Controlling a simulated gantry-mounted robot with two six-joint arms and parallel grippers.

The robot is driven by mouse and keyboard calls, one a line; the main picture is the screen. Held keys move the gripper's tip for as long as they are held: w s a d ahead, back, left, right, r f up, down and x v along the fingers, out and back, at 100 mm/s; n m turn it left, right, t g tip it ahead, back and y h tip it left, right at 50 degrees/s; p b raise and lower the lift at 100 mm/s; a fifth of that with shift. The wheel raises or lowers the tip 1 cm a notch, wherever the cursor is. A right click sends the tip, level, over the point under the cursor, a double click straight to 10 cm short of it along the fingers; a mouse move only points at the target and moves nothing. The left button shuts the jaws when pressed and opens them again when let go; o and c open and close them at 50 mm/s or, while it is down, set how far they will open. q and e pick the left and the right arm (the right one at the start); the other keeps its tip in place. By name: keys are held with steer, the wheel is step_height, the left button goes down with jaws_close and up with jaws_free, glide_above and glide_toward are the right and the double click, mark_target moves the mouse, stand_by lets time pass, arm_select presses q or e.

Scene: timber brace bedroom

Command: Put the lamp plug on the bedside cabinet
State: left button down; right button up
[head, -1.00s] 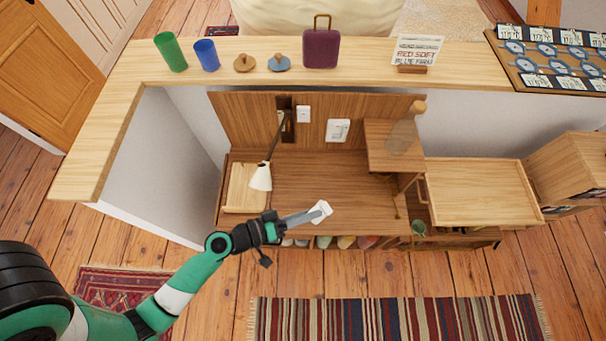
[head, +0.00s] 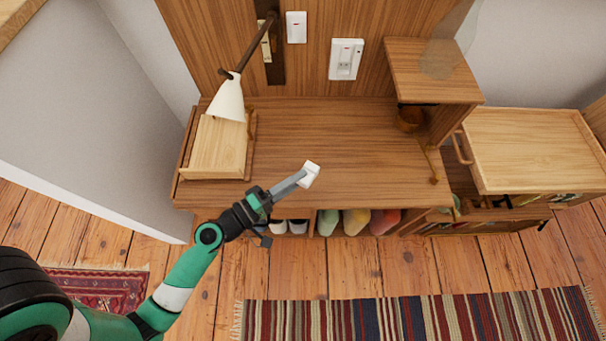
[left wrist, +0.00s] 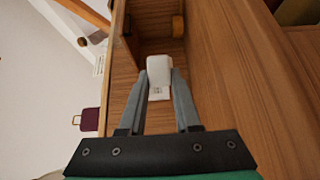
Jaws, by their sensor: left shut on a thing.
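The lamp plug (head: 311,173) is a small white block. My left gripper (head: 301,178) is shut on it and holds it at the fingertips; the left wrist view shows the white plug (left wrist: 159,76) between both fingers. In the head view the plug appears over the front part of a brown wooden top (head: 330,140), seemingly that of the bedside cabinet. I cannot tell how high above the top it is. A lamp with a white shade (head: 227,98) hangs from a brown arm at the back left. My right gripper is not in view.
A pale open box or drawer (head: 216,150) sits at the left of the top. A raised wooden shelf (head: 432,72) stands at the right, with a pale drawer (head: 530,150) beyond. A white wall socket (head: 346,58) is on the back panel. The middle of the top is clear.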

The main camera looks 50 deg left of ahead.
arm_select(q)
steer(key=shift+a+f, duration=0.25)
steer(key=shift+f, duration=0.4)
steer(key=shift+a+r, duration=0.1)
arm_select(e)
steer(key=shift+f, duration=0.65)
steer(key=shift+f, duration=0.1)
arm_select(q)
step_height(320, 180, down, 6)
steer(key=b, duration=0.5)
steer(key=shift+r, duration=0.2)
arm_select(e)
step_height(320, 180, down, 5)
arm_select(q)
steer(key=c, duration=0.5)
jaws_free()
steer(key=shift+c, duration=0.2)
